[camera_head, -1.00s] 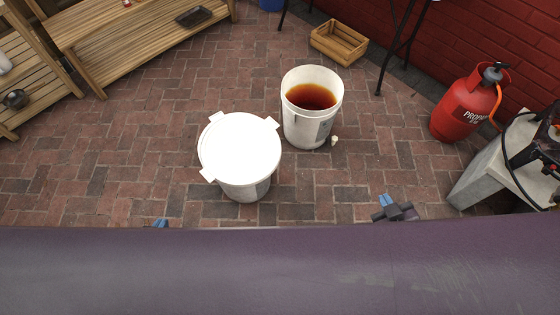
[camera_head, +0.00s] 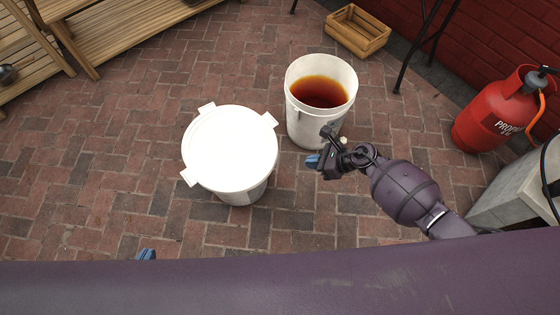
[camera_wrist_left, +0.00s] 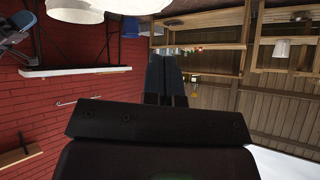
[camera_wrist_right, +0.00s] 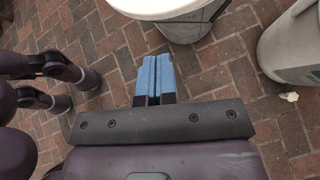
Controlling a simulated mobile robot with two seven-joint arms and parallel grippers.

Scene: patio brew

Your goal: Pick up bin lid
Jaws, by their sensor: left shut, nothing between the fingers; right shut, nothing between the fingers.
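The white bin lid (camera_head: 230,148) with tabs at its rim sits on a white bucket (camera_head: 243,196) on the brick floor in the head view. My right gripper (camera_head: 313,161) is shut and empty, to the right of the lidded bucket and in front of the open bucket. In the right wrist view its blue fingertips (camera_wrist_right: 155,62) are together, pointing toward the lidded bucket (camera_wrist_right: 185,30), apart from the lid. My left gripper (camera_head: 146,254) shows only a blue tip at the lower left of the head view. In the left wrist view its fingers (camera_wrist_left: 166,60) are together and empty.
An open white bucket of amber liquid (camera_head: 320,93) stands right of the lidded one, with a spigot low on its side.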

